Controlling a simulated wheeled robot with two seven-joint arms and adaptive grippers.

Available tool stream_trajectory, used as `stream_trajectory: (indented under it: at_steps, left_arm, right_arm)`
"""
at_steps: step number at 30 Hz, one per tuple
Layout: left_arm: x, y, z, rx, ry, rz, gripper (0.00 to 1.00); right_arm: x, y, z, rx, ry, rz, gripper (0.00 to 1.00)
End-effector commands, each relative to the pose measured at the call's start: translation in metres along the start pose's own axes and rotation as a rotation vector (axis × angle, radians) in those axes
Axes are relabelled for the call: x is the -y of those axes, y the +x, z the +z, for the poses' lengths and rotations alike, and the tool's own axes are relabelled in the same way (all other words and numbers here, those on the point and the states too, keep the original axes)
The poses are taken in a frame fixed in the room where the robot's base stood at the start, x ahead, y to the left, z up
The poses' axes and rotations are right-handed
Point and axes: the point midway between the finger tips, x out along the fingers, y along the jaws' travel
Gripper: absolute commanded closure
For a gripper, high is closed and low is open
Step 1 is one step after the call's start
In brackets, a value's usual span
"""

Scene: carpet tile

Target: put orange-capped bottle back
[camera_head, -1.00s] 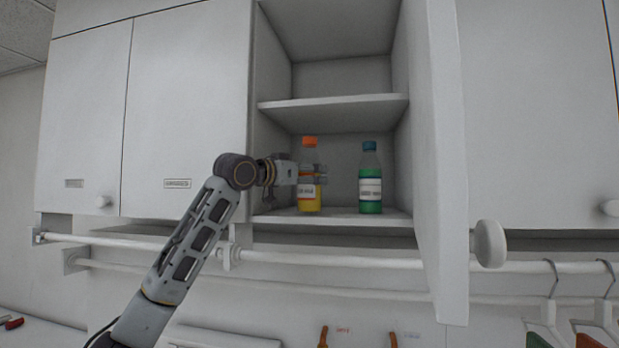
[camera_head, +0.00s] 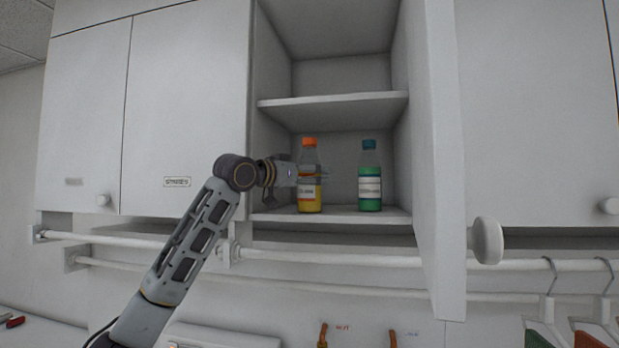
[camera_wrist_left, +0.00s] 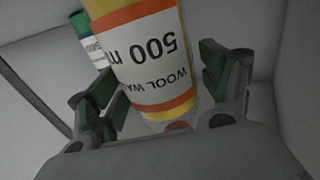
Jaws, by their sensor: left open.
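The orange-capped bottle (camera_head: 310,192), with yellow liquid and a white label, stands upright on the lower shelf (camera_head: 340,217) of the open cabinet. My left gripper (camera_head: 312,174) is at the bottle, its fingers open on either side of it. In the left wrist view the bottle (camera_wrist_left: 150,65) lies between the two open fingers (camera_wrist_left: 165,95), with gaps at both sides. Its label reads "500" and "WOOL WA". My right gripper is not in view.
A green bottle with a blue cap (camera_head: 370,180) stands to the right on the same shelf. The open cabinet door (camera_head: 445,150) with its round knob (camera_head: 487,240) hangs at the right. Rails (camera_head: 340,256) run below the cabinet. The upper shelf (camera_head: 335,99) is bare.

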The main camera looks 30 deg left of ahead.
Motion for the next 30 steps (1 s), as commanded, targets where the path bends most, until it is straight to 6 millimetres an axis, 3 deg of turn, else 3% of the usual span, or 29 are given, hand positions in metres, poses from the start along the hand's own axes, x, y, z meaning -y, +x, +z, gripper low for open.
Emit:
stream_trajectory:
  at_steps: [11, 30]
  left_arm:
    - [0.0, -0.006, -0.003, -0.002, 0.001, -0.001, 0.2]
    - [0.001, -0.092, -0.001, -0.001, 0.001, -0.002, 0.2]
  right_arm:
    - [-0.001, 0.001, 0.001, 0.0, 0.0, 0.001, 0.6]
    - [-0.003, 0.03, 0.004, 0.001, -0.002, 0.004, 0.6]
